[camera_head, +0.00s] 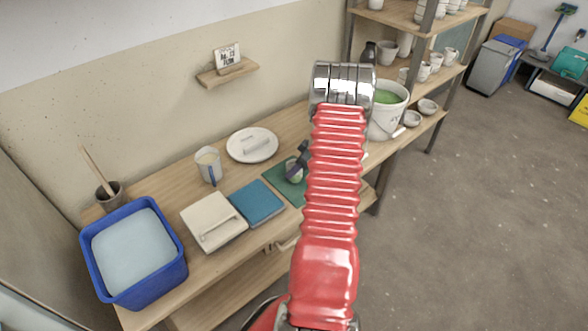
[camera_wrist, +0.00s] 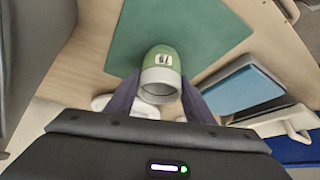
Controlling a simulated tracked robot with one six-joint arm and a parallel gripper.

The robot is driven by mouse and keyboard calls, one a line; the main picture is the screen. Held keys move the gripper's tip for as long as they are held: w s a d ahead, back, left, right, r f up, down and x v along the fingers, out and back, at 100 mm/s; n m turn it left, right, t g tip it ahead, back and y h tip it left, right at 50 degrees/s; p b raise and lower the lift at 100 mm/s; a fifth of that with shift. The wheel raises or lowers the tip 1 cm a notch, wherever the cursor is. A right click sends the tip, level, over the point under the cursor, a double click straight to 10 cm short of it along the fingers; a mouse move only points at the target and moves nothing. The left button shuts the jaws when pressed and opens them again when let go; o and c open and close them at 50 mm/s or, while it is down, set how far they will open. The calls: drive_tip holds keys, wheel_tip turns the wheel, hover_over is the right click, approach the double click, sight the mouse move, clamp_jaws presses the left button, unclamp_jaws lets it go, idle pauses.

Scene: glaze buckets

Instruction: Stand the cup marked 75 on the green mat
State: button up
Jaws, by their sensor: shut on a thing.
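A green cup with a pale grey rim (camera_wrist: 162,60) is between the two dark fingers of my gripper (camera_wrist: 160,88), which is shut on it. Its open mouth faces the wrist camera, and a white label with dark figures shows on its side; I cannot read them surely. The green mat (camera_wrist: 190,28) lies under and beyond the cup. In the head view the cup (camera_head: 293,171) is over the mat (camera_head: 275,173), beside my gripper (camera_head: 300,163), and my red arm hides part of both. I cannot tell whether the cup's base touches the mat.
A blue book (camera_head: 257,203) and a pale board (camera_head: 213,222) lie left of the mat. A white plate (camera_head: 252,145), a mug (camera_head: 208,166) and a blue tub (camera_head: 133,292) stand on the bench. A white bucket (camera_head: 387,122) stands to the right.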

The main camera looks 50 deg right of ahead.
drive_tip(key=o, duration=1.1)
drive_tip(key=shift+o, duration=0.2)
drive_tip(key=shift+r, duration=0.1)
drive_tip(key=v, duration=1.2)
